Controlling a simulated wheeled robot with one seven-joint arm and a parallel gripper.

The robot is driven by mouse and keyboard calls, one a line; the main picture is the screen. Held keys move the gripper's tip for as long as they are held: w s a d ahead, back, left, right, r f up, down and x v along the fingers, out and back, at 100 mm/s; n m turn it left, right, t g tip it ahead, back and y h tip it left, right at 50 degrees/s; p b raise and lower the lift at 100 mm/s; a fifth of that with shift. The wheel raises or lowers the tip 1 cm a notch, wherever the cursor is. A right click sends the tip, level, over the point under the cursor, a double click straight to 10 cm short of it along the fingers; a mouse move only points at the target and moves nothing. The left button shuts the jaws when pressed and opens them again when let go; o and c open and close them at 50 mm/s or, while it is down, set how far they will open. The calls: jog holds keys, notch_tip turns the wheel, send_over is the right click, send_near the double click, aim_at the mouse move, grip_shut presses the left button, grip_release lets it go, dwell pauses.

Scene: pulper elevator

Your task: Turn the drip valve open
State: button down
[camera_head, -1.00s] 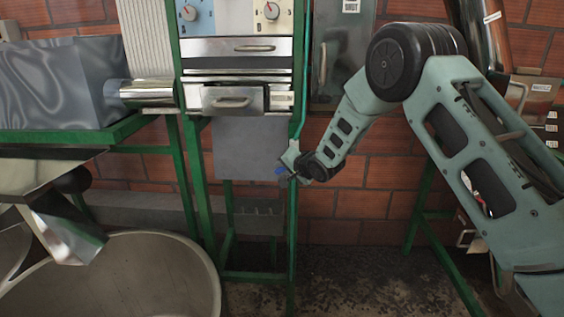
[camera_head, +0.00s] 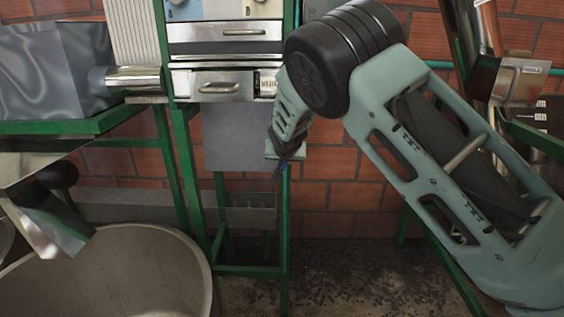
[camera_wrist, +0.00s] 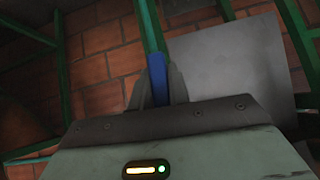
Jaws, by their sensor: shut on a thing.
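The drip valve shows as a blue handle (camera_wrist: 158,80) in the wrist view, in front of a green post or pipe. My gripper (camera_wrist: 159,88) is shut on this blue handle, with one dark finger on each side of it. In the head view my gripper (camera_head: 281,160) is at the green upright right of the grey panel, and only a small dark blue bit of the handle shows there. My wrist and arm hide most of the valve in that view. I cannot tell the valve's opening from these frames.
A green-framed machine with a metal drawer (camera_head: 219,86) stands above and left of my gripper. A grey panel (camera_head: 232,138) hangs beside it. A large round vat (camera_head: 125,245) stands at lower left. Brick wall (camera_head: 335,195) lies behind.

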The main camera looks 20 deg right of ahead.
jog(key=shift+d+h, duration=0.2)
jog(key=shift+h, duration=0.1)
dwell(0.4)
jog(key=c, duration=1.3)
grip_release()
jog(key=b+v, duration=0.1)
jog(key=v, duration=1.6)
jog(key=shift+a+r+b, duration=0.1)
jog(key=shift+r+b, duration=0.15)
jog(key=shift+b, duration=0.1)
